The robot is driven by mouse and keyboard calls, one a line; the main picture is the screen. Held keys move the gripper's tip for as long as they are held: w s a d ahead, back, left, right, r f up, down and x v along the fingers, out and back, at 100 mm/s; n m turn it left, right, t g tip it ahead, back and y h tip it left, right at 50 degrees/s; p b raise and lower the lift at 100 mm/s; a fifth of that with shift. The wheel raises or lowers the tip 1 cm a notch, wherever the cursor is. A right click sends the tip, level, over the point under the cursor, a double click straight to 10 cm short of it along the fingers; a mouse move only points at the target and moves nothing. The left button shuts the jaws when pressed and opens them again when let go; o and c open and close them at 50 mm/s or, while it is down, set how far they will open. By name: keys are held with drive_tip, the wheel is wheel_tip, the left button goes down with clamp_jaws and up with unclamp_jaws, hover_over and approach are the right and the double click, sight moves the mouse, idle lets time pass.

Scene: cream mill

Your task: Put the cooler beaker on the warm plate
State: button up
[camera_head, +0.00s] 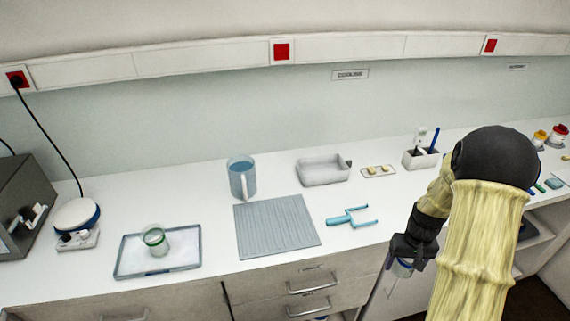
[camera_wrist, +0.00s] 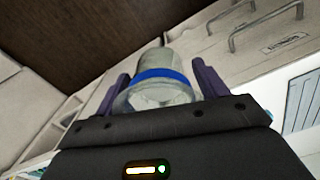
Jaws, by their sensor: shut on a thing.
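My gripper (camera_head: 408,256) is shut on a clear glass beaker with a blue band (camera_head: 402,269), in front of the counter's edge at the right. In the wrist view the beaker (camera_wrist: 163,93) sits between the two fingers of my gripper (camera_wrist: 160,72). I cannot tell which beaker is cooler.
A grey ribbed mat (camera_head: 275,228), a blue jug (camera_head: 241,178), a pale tray (camera_head: 322,170) and a blue forked tool (camera_head: 352,217) lie on the counter. A dark box (camera_head: 25,215) stands left of the plate. A "COOLING" sign (camera_head: 350,74) hangs behind. Drawers with handles (camera_head: 308,285) are below.

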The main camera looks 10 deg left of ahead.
drive_tip(key=a+f, duration=0.4)
drive_tip(key=f, duration=0.8)
drive_tip(key=shift+a+f, duration=0.15)
drive_tip(key=shift+a, duration=0.05)
